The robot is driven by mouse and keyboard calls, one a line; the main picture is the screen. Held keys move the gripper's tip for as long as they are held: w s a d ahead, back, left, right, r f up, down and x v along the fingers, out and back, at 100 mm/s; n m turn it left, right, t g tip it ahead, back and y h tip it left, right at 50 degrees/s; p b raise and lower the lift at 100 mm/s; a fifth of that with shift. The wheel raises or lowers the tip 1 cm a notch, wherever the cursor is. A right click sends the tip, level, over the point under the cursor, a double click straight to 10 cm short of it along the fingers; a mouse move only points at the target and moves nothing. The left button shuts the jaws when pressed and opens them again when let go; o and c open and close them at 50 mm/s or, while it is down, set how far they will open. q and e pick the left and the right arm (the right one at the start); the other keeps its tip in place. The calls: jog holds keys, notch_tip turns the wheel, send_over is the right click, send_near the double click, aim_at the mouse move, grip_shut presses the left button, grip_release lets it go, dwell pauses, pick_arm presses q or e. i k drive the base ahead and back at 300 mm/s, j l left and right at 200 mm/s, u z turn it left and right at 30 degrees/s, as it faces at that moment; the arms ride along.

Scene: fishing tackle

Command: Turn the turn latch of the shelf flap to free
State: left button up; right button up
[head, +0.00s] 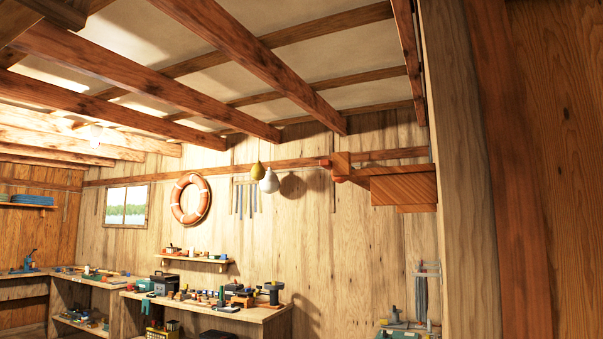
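I cannot make out the turn latch or the shelf flap in the head view. A reddish-brown wooden box-like fixture (403,189) hangs on the back wall at the right, with a smaller block at its left end; I cannot tell what it is. Neither of my grippers shows.
A large wooden post (462,180) and brown panel (560,170) fill the right side, close by. Workbenches with tools stand along the back, including one with a wooden top (200,307). A small shelf (190,259) and a life ring (190,199) hang above.

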aim_at(326, 164)
jog(key=i+j, duration=0.1)
jog(key=i, duration=0.3)
jog(key=i+j, duration=0.1)
jog(key=i, duration=0.3)
jog(key=i+j+z, duration=0.55)
jog(key=j, duration=0.2)
jog(key=i+j+z, duration=0.3)
jog(key=j, duration=0.15)
jog(key=k, duration=0.1)
